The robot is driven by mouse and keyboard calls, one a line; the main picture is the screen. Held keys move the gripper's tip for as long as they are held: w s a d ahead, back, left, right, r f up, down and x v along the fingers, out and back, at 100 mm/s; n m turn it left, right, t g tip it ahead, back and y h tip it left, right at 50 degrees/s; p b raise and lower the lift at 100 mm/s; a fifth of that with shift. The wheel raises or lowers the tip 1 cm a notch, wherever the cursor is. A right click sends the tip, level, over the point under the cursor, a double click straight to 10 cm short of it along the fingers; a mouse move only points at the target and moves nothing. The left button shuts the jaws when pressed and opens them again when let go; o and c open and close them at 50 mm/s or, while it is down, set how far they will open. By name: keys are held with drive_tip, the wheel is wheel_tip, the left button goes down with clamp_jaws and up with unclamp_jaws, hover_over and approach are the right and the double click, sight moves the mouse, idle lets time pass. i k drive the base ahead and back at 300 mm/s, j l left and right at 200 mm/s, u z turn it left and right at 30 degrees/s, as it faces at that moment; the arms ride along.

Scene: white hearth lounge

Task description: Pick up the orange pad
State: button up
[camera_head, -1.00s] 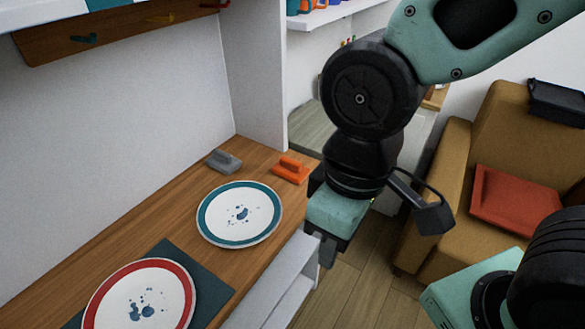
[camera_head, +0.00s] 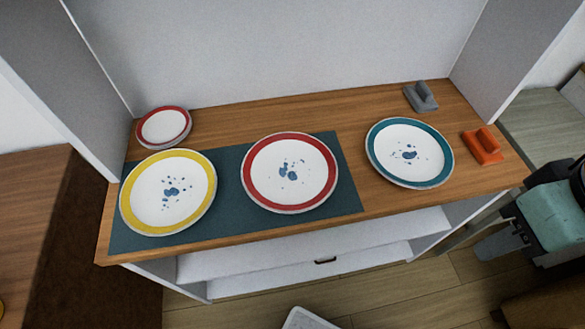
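The orange pad (camera_head: 483,146) lies on the right end of the wooden shelf top, with a raised grip on its upper side. It is right of the teal-rimmed plate and in front of a grey pad (camera_head: 420,96) of similar shape. My gripper (camera_head: 490,250) is at the right edge of the view, below and apart from the orange pad, off the front of the shelf. Its fingers are dark and small here, and I cannot tell whether they are open or shut. Nothing hides the orange pad.
A teal-rimmed plate (camera_head: 410,152), a red-rimmed plate (camera_head: 290,172) and a yellow-rimmed plate (camera_head: 168,191) stand in a row. A dark mat (camera_head: 230,205) lies under the latter two. Small red-rimmed plates (camera_head: 163,126) sit back left. A white upright panel (camera_head: 508,50) bounds the right.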

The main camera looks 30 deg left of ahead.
sight(485, 148)
drive_tip(key=i+l+u, duration=0.15)
drive_tip(key=l, duration=0.15)
drive_tip(key=i+l+u, duration=0.35)
drive_tip(key=l, duration=0.25)
drive_tip(key=i+l+u, duration=0.2)
drive_tip(key=k+l, duration=0.1)
